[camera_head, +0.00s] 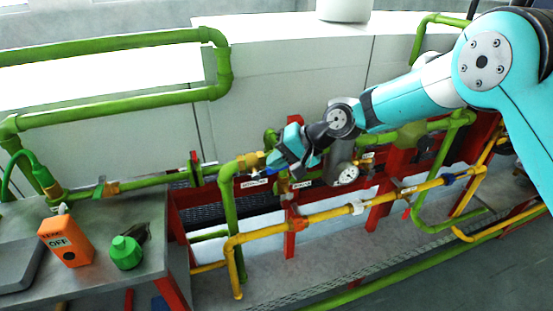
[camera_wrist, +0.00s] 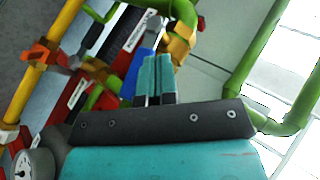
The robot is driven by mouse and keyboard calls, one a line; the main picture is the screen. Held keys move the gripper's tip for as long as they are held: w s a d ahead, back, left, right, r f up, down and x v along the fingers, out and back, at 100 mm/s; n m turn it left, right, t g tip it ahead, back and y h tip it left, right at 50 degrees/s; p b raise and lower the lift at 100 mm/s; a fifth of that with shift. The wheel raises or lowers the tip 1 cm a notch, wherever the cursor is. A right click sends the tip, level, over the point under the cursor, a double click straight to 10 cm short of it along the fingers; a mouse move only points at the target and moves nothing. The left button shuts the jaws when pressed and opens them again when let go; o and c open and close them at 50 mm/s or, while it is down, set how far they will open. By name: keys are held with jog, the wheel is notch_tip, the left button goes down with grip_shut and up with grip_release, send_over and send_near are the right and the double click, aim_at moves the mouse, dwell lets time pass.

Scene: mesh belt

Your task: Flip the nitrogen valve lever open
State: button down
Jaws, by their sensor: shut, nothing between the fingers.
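My gripper (camera_head: 276,163) is at the pipe rack in the head view, with its teal fingers closed together. In the wrist view the gripper (camera_wrist: 156,75) is shut and empty. A blue lever-like part (camera_wrist: 137,73) lies close along the left side of the fingers; whether they touch I cannot tell. A brass fitting (camera_wrist: 181,41) sits just beyond the fingertips, on a green pipe. In the head view the brass fitting (camera_head: 250,161) is left of the gripper, above a white label (camera_head: 253,182) too small to read. The gripper partly hides the valve there.
A yellow pipe (camera_head: 290,220) runs in front of the red frame (camera_head: 291,238). A pressure gauge (camera_head: 347,175) is right of the gripper. A green pipe (camera_head: 229,215) drops left of it. An orange "OFF" box (camera_head: 67,241) and green knob (camera_head: 125,252) are on the left bench.

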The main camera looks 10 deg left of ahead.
jog(key=d+r, duration=0.7)
jog(key=r, duration=0.3)
jog(key=shift+s, duration=0.25)
jog(key=shift+r, duration=0.15)
